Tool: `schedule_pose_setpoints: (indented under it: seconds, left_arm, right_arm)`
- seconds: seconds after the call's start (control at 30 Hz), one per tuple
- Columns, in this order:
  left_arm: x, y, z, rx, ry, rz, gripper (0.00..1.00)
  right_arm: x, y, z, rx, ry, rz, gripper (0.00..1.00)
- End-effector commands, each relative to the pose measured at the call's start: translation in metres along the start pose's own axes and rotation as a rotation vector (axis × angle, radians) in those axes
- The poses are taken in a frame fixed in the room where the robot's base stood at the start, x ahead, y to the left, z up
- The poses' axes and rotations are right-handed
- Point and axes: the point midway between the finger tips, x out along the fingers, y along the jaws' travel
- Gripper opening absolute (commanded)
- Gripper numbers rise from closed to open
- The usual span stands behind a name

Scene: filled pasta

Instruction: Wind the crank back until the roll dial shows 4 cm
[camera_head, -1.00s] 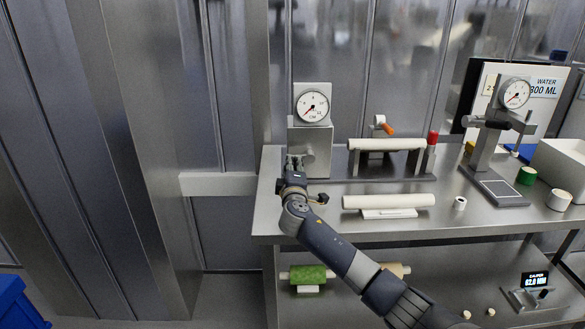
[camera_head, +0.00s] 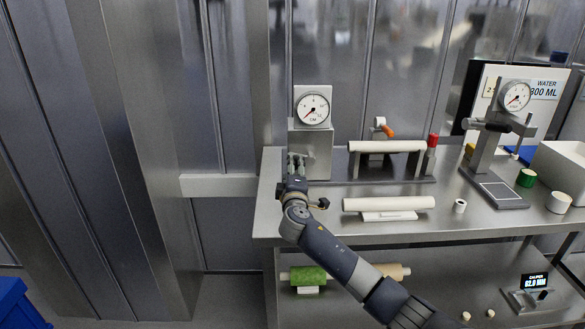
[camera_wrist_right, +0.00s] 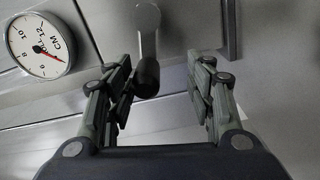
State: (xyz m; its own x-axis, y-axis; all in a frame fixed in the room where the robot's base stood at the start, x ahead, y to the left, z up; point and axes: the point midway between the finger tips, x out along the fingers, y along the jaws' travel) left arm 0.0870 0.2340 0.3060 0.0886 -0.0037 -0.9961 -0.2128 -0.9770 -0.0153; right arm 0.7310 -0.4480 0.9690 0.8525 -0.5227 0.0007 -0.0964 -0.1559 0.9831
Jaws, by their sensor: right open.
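The roll dial (camera_head: 312,109) is a white round gauge marked CM, on top of a grey metal box (camera_head: 318,150) at the table's left end. It also shows in the right wrist view (camera_wrist_right: 40,46), turned sideways. The crank shows in the right wrist view as a grey arm (camera_wrist_right: 146,18) with a dark knob (camera_wrist_right: 146,76). My right gripper (camera_head: 296,160) is at the box's front. Its open fingers (camera_wrist_right: 165,85) stand either side of the knob, which looks nearer the left finger; contact is unclear.
A pale roller (camera_head: 387,146) on a stand and a white roll (camera_head: 388,203) lie right of my gripper. A second gauge stand (camera_head: 490,150) and a white bin (camera_head: 562,165) are farther right. The lower shelf holds a green roll (camera_head: 308,276).

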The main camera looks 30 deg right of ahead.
Motion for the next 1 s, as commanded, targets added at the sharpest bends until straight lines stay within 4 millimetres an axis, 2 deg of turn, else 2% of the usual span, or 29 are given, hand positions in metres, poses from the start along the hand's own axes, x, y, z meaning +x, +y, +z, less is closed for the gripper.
schedule_pose_setpoints:
  seconds: [0.1,0.6,1.0]
  left_arm:
    - [-0.01,0.0,-0.001,0.0,0.0,0.0,0.5]
    - [-0.028,-0.001,-0.003,0.0,0.001,-0.001,0.5]
    - [-0.028,-0.002,-0.003,0.0,0.001,-0.001,0.5]
  right_arm:
    - [-0.016,0.002,0.0,0.001,0.001,-0.004,0.5]
    - [-0.072,0.0,0.0,0.001,0.001,-0.004,0.5]
    - [-0.076,-0.001,0.0,0.001,-0.001,-0.003,0.5]
